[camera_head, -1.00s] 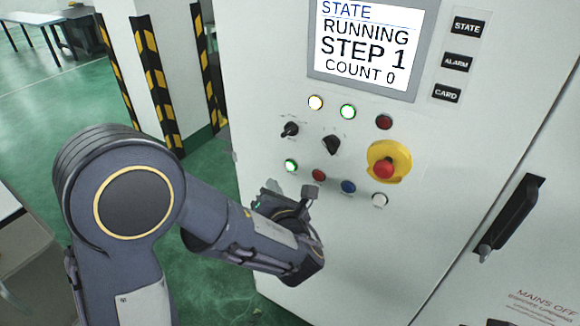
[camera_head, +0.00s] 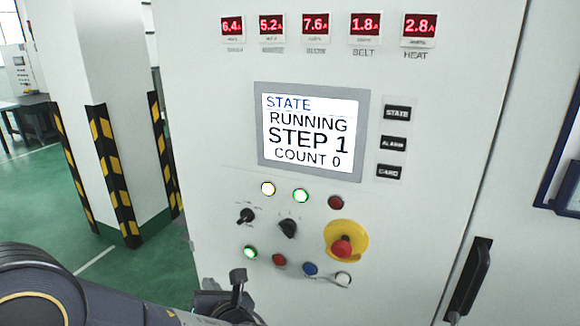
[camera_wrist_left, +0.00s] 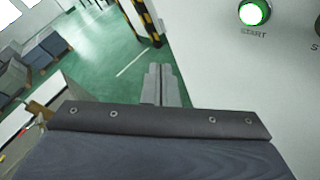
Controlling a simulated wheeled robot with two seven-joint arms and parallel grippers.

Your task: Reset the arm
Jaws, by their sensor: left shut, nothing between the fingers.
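My left gripper (camera_head: 238,284) is at the bottom of the head view, below the green-lit button (camera_head: 250,252) on the cabinet panel. In the left wrist view its fingers (camera_wrist_left: 160,84) are together with nothing between them. They point past the cabinet toward the green floor and are apart from the START button (camera_wrist_left: 254,12), which glows green at the upper right. My left arm (camera_head: 60,295) comes in from the lower left. My right gripper is not seen.
The white control cabinet (camera_head: 215,120) has a screen (camera_head: 310,130) reading RUNNING STEP 1 COUNT 0. A red emergency stop (camera_head: 342,247), knobs and several buttons sit below it. A black door handle (camera_head: 470,280) is at right. A striped pillar (camera_head: 115,170) stands left; green floor (camera_head: 50,210) is open.

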